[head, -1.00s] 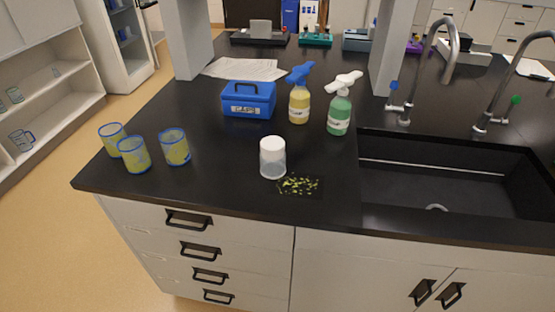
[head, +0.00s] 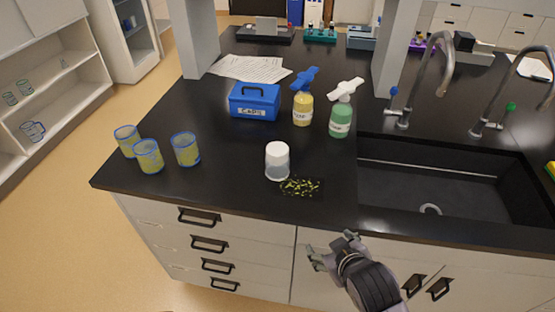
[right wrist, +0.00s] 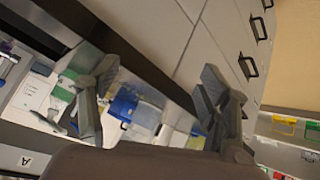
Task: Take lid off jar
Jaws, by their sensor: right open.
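The jar (head: 277,172) is clear and stands upright on the black counter near its front edge. Its white lid (head: 277,150) sits on top of it. My right gripper (head: 331,248) is in front of the counter, below its front edge, lower right of the jar and apart from it. In the right wrist view its two fingers (right wrist: 160,105) are spread with nothing between them. The jar cannot be made out in the right wrist view. My left gripper is not in view.
A dark mat with yellow-green bits (head: 301,188) lies right beside the jar. Behind stand a blue box (head: 254,104), a yellow spray bottle (head: 303,110) and a green one (head: 340,120). Several beakers (head: 148,157) stand left. A sink (head: 440,180) lies right.

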